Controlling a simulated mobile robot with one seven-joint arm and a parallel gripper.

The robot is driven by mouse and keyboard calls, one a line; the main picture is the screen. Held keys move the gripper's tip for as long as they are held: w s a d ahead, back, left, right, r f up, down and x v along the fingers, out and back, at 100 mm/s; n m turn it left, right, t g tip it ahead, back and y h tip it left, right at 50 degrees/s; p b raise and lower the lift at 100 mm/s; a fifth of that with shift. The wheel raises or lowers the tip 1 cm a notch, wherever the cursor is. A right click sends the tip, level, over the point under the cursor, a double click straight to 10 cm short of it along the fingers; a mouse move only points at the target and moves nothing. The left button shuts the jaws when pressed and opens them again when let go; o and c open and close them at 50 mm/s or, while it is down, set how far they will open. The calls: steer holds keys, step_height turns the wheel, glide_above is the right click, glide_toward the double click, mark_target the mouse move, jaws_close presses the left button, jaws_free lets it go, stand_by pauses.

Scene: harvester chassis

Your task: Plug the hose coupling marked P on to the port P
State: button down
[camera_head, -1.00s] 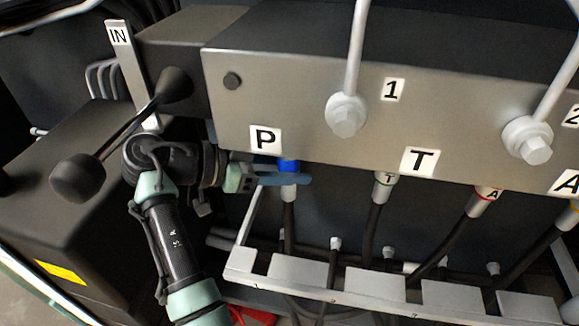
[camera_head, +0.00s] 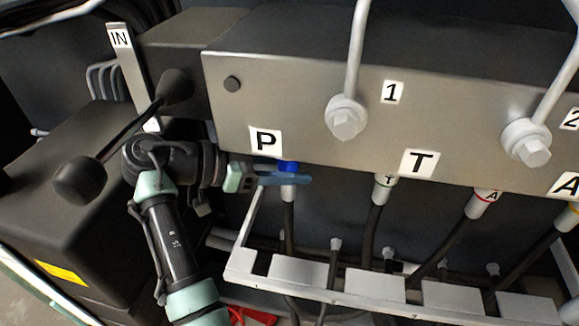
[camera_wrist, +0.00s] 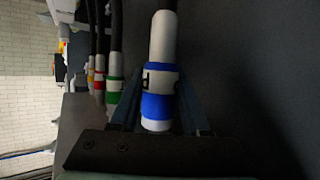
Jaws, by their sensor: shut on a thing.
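The hose coupling P is white with a blue band; it shows in the wrist view (camera_wrist: 158,105) with part of a dark letter visible, and in the head view (camera_head: 289,192). My gripper (camera_head: 288,178) is shut on it; its blue fingers lie on both sides of the coupling in the wrist view (camera_wrist: 158,110). A black hose hangs from the coupling. The P label (camera_head: 265,141) is on the front face of the grey valve block (camera_head: 290,100). The coupling's top is at the block's lower edge, just right of below the label. Port P itself is hidden, so I cannot tell whether they are joined.
To the right, the T coupling (camera_head: 383,189) and the A coupling (camera_head: 484,203) hang under the block with their hoses. A pale slotted rack (camera_head: 300,271) lies below. A black lever (camera_head: 78,181) stands close to my arm at left.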

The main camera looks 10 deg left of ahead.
steer(key=shift+r+p, duration=0.4)
steer(key=shift+r, duration=0.45)
